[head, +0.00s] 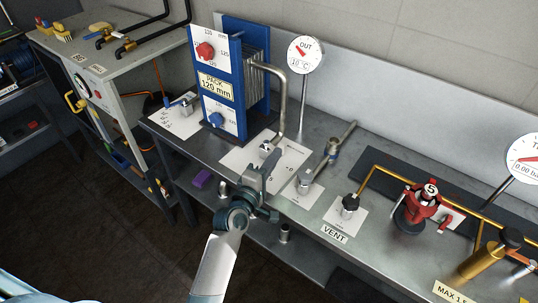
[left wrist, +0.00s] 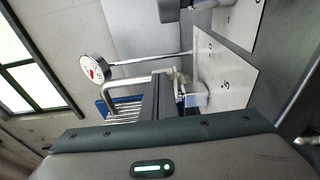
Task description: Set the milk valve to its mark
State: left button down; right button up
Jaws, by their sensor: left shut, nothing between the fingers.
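A silver valve (head: 266,149) stands on a white numbered plate (head: 297,152) below the bent steel pipe; its label cannot be read, so I cannot confirm that it is the milk valve. My left gripper (head: 266,164) is shut and empty, just in front of this valve and over the plate. In the left wrist view the shut fingers (left wrist: 162,96) point towards the valve body (left wrist: 195,95), very close to it; I cannot tell whether they touch. The plate (left wrist: 228,72) shows a 5 there. The mark and the valve's pointer are hidden or too small to read. My right gripper is not in view.
The blue plate pack (head: 232,75) stands behind left, with the OUT gauge (head: 306,55) beside it. A blue-handled valve (head: 186,105) is at left. Another steel valve (head: 305,183), the VENT knob (head: 349,205) and a red clamp-like device (head: 415,208) are at right.

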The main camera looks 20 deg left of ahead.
pick_arm(q)
jog(key=shift+w+d+p, duration=0.3)
jog(key=shift+w+d, duration=0.2)
jog(key=shift+d, duration=0.2)
jog(key=shift+s, duration=0.1)
